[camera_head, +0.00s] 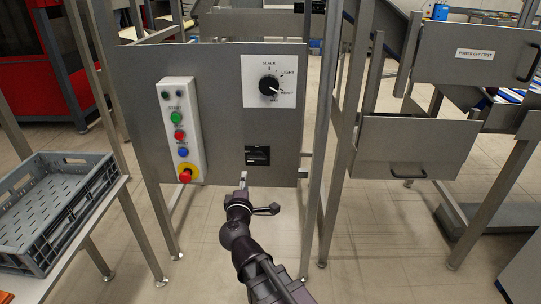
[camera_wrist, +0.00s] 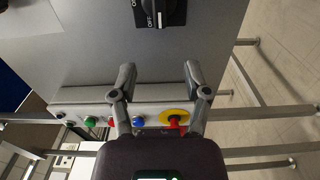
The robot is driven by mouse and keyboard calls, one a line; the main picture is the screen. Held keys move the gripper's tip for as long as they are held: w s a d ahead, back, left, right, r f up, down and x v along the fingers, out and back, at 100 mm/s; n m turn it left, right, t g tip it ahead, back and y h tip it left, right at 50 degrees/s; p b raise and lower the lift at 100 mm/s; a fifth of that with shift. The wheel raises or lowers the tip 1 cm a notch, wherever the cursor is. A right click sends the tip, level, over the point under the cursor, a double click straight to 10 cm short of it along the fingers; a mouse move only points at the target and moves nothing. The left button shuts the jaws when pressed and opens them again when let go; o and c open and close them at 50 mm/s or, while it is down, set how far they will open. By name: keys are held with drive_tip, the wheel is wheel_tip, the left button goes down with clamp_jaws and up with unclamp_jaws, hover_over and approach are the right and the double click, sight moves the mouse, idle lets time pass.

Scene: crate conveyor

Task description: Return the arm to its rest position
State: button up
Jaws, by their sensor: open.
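My gripper (camera_head: 257,194) is in front of the lower edge of a grey control panel (camera_head: 225,110), just below a black switch (camera_head: 257,155). In the wrist view my gripper (camera_wrist: 160,75) has its two fingers spread apart with nothing between them. The switch, marked OFF and ON, shows at the top of the wrist view (camera_wrist: 160,12), beyond the fingertips and apart from them. My arm reaches up from the bottom of the head view.
The panel carries a button box (camera_head: 179,100) with a red stop knob (camera_head: 186,175) and a dial (camera_head: 268,86). Metal legs (camera_head: 318,190) flank my arm. A grey crate (camera_head: 52,205) stands at left. Grey drawers (camera_head: 415,145) are at right. Floor below the panel is clear.

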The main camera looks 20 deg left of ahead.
drive_tip(key=w+d+f+m+g+h, duration=0.2)
drive_tip(key=d+f+m+h, duration=0.15)
drive_tip(key=d, duration=0.45)
drive_tip(key=w+d+f+m+g+h, duration=0.2)
drive_tip(key=d+m, duration=0.2)
drive_tip(key=d, duration=0.5)
drive_tip(key=w+d+f+m+g+h, duration=0.2)
drive_tip(key=d+f+m+h, duration=0.15)
drive_tip(key=d, duration=0.45)
drive_tip(key=s+d+f+m+g+y+p, duration=0.1)
drive_tip(key=s+d+f+m+g+y, duration=0.1)
drive_tip(key=s+d+f+m+g, duration=0.3)
drive_tip(key=s+d+m+g+y, duration=0.1)
drive_tip(key=s+d+g, duration=0.15)
drive_tip(key=d, duration=0.45)
drive_tip(key=s+d+f+m+g+y+p, duration=0.1)
drive_tip(key=s+d+f+m+g+y, duration=0.1)
drive_tip(key=s+d+f+m+g, duration=0.3)
wheel_tip(320, 180, up, 40)
drive_tip(key=w+d+n+p, duration=0.1)
drive_tip(key=p, duration=3.7)
drive_tip(key=shift+w+r+t, duration=0.2)
drive_tip(key=shift+w+t, duration=0.05)
drive_tip(key=shift+t, duration=0.2)
